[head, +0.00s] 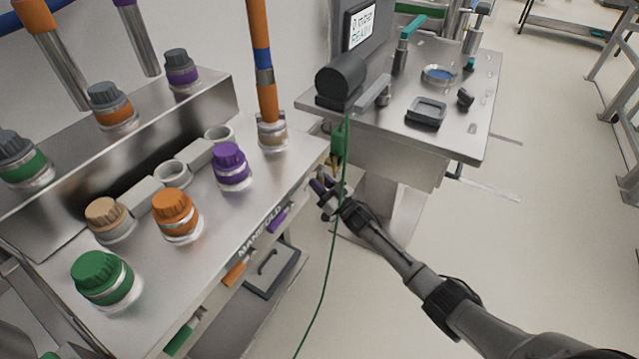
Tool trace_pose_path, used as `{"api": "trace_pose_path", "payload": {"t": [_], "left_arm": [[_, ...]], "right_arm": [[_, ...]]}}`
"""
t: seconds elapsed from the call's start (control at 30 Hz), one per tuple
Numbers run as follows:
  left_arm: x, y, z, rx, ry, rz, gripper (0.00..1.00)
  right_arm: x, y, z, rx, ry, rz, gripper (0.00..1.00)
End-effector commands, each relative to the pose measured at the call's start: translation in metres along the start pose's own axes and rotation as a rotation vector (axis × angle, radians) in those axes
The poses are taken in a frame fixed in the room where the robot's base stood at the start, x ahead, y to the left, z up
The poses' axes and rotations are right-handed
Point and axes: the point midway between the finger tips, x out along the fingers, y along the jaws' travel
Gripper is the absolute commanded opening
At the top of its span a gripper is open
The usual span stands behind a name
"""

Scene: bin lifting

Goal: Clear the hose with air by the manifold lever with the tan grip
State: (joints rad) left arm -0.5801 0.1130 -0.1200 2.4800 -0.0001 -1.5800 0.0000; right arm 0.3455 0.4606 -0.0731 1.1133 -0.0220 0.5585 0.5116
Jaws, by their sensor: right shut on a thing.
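The manifold (205,225) is a metal block at left with a row of levers along its front edge. The green lever (180,338), orange lever (234,273) and purple lever (277,220) show there. My right gripper (324,187) is at the far end of this row, shut on the lever with the tan grip (326,174); the fingers cover most of it. An orange hose with a blue band (262,62) stands in the tan-collared port (272,131) near that end. My left gripper is not in view.
Capped ports in green (102,279), orange (177,215), purple (231,167) and tan (108,221) stand on the manifold. A metal bench (455,125) with a display (364,27) is behind. A thin green cord (327,270) hangs close to my right gripper. Floor at right is open.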

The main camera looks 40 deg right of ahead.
Motion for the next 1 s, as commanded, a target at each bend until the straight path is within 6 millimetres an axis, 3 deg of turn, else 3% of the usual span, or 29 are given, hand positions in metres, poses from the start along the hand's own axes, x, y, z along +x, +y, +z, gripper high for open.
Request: {"api": "trace_pose_path", "payload": {"t": [0.27,0.3,0.53,0.83,1.0], "left_arm": [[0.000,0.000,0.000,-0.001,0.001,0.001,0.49],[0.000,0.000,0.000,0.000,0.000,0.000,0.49],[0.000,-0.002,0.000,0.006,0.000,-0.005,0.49],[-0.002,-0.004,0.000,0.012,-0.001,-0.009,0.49],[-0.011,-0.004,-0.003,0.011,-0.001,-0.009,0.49]], "right_arm": [[0.000,0.000,0.000,-0.011,-0.001,-0.002,0.00],[0.000,0.000,0.000,-0.012,-0.001,-0.002,0.29],[0.000,0.000,0.000,-0.007,-0.001,-0.001,0.52],[-0.003,0.000,0.000,-0.004,-0.001,-0.001,0.52],[-0.023,0.000,-0.001,-0.004,-0.004,-0.001,0.52]]}}
